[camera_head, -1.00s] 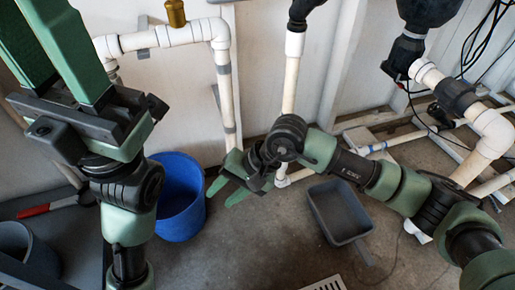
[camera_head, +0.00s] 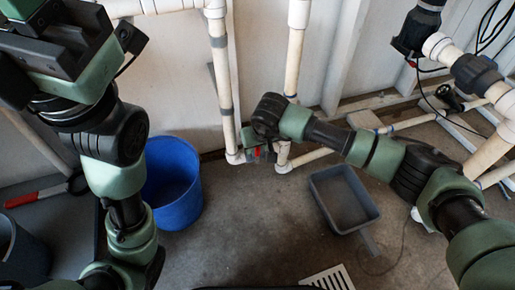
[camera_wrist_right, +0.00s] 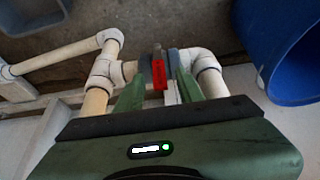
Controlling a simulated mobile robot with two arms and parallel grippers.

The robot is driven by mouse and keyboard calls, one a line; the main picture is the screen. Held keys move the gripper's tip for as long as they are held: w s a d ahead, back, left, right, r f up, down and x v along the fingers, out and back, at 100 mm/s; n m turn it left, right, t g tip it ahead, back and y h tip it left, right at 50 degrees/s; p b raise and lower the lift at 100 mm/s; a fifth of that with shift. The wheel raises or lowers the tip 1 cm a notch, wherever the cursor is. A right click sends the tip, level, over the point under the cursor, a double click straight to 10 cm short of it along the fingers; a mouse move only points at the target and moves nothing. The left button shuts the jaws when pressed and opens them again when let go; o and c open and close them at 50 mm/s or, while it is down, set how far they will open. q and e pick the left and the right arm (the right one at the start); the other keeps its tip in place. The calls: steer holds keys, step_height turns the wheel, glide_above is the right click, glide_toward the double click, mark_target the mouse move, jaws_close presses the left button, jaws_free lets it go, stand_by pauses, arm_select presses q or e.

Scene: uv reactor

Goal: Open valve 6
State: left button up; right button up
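A valve with a red handle (camera_head: 257,153) sits low on the white pipework, between the feet of two vertical pipes. I cannot read a number on it. The red handle (camera_wrist_right: 158,75) also shows in the right wrist view, upright in the picture. My right gripper (camera_head: 252,144) is down at this valve, partly hidden behind its own wrist. In the right wrist view my right gripper (camera_wrist_right: 157,82) is open, with one green finger on each side of the handle. Contact is not clear. My left gripper (camera_head: 55,40) is at the upper left; its fingertips are out of frame.
A blue bucket (camera_head: 172,190) stands left of the valve. A grey tray (camera_head: 343,198) lies on the floor to the right. More white pipes (camera_head: 490,150) and a black fitting (camera_head: 474,73) are at the right.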

jaws_close()
stand_by(1.5)
